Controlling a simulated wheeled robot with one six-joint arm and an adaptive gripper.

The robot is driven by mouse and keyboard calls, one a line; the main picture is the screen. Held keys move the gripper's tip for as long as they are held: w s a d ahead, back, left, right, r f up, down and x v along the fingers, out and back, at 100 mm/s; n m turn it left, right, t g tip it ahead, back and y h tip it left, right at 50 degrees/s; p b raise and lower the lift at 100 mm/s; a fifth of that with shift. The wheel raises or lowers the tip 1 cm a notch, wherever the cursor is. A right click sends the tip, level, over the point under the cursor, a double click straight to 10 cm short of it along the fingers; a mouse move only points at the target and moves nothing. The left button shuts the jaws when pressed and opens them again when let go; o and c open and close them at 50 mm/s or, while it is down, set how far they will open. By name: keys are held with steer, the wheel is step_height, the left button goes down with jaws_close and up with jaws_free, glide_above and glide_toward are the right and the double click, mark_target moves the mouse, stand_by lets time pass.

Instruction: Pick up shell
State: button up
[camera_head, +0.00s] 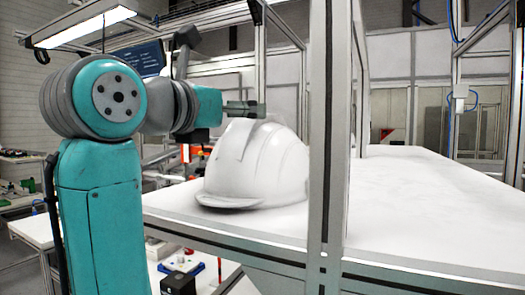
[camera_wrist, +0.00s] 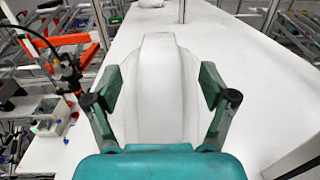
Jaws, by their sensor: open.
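A white helmet shell (camera_head: 262,165) sits upright on the white table (camera_head: 410,200) in the head view, its brim toward the lower left. My gripper (camera_head: 245,109) is at the top of the shell in that view, on its upper left side. In the wrist view the shell (camera_wrist: 155,85) fills the space between the two dark green fingers of my gripper (camera_wrist: 160,90). The fingers stand apart on either side of the shell's crown. I cannot tell whether they touch it. The shell's right edge is hidden behind a metal post in the head view.
A metal frame post (camera_head: 328,130) stands at the table's front edge, right of the shell. The table to the right is clear. An orange bar (camera_wrist: 62,40) and a grey bin (camera_wrist: 50,112) with small parts lie left of the table in the wrist view.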

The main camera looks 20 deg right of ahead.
steer(key=shift+x, duration=3.55)
steer(key=shift+a+f, duration=0.1)
steer(key=shift+f, duration=0.05)
jaws_close()
